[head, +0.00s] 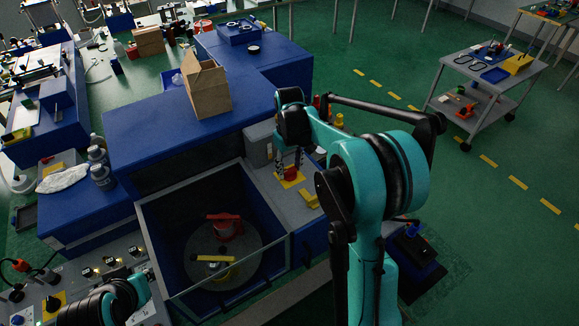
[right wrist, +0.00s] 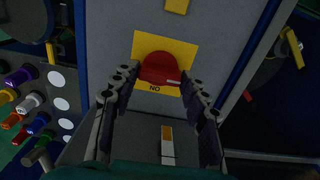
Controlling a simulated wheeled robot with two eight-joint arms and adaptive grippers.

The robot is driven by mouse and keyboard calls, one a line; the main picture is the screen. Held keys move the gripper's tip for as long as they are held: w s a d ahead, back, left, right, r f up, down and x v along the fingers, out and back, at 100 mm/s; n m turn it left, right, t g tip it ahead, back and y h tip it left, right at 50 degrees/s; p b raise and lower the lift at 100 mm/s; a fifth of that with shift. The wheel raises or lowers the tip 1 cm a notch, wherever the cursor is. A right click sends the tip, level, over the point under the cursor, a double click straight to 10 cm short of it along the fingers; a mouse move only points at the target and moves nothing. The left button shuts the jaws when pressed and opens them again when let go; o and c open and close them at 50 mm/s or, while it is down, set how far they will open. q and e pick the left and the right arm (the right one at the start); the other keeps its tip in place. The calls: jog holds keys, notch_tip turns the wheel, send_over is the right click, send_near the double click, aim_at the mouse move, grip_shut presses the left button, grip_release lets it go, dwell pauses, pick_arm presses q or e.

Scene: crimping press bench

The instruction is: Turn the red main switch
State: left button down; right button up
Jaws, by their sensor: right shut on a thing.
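The red main switch (head: 291,172) is a red knob on a yellow plate (head: 290,183), on the grey panel of the blue press. In the right wrist view the red knob (right wrist: 160,68) sits between my two fingertips, in front of its yellow plate (right wrist: 185,47) with the letters "NO" below the knob. My right gripper (right wrist: 160,76) is shut on the knob, one finger on each side. In the head view the right gripper (head: 289,163) reaches down to the plate, and its fingers partly hide it. My left gripper does not show; part of my left arm is at bottom left.
A yellow block (head: 309,198) lies on the grey panel near the switch. A grey box (head: 258,146) stands left of the gripper. The open blue press well (head: 172,225) is to the left, and a cardboard box (head: 207,88) stands on the blue top.

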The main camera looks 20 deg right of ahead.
aim_at(290, 169)
jog(key=o, duration=1.2)
jog(key=shift+c, duration=0.2)
notch_tip(290, 169, up, 12)
